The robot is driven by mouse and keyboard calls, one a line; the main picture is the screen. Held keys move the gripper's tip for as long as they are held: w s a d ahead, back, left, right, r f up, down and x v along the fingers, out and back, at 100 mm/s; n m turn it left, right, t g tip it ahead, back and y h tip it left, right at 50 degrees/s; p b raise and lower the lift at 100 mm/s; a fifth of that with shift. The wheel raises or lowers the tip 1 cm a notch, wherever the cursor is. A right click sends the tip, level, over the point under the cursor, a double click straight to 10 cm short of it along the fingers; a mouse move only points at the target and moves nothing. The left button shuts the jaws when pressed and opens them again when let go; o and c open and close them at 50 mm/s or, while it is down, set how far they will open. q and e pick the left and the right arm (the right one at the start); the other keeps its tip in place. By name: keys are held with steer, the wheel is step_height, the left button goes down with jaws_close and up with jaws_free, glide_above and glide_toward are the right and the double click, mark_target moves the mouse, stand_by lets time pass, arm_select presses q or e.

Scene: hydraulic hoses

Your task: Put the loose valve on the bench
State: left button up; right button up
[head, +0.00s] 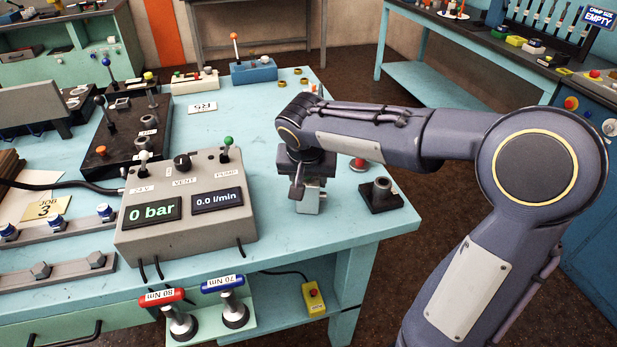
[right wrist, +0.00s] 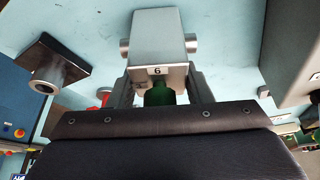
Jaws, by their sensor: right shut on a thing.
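The loose valve (head: 311,202) is a small silver metal block over the right part of the light blue bench (head: 300,245). In the right wrist view the valve (right wrist: 158,38) shows a label "6", round ports at its sides and a green part between the fingers. My right gripper (head: 307,184) points down and is shut on the valve; its fingers (right wrist: 163,88) lie on either side of it. I cannot tell whether the valve touches the bench top. My left gripper is not in view.
A black block with a metal socket (head: 381,195) stands just right of the valve, near the bench edge. A red-topped piece (head: 358,164) lies behind it. The grey test box (head: 187,205) reading 0 bar stands to the left. Bench top between box and valve is clear.

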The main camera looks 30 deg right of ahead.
steer(key=shift+f, duration=0.1)
steer(key=shift+f+b, duration=0.15)
steer(key=shift+b, duration=0.15)
steer(key=o, duration=1.2)
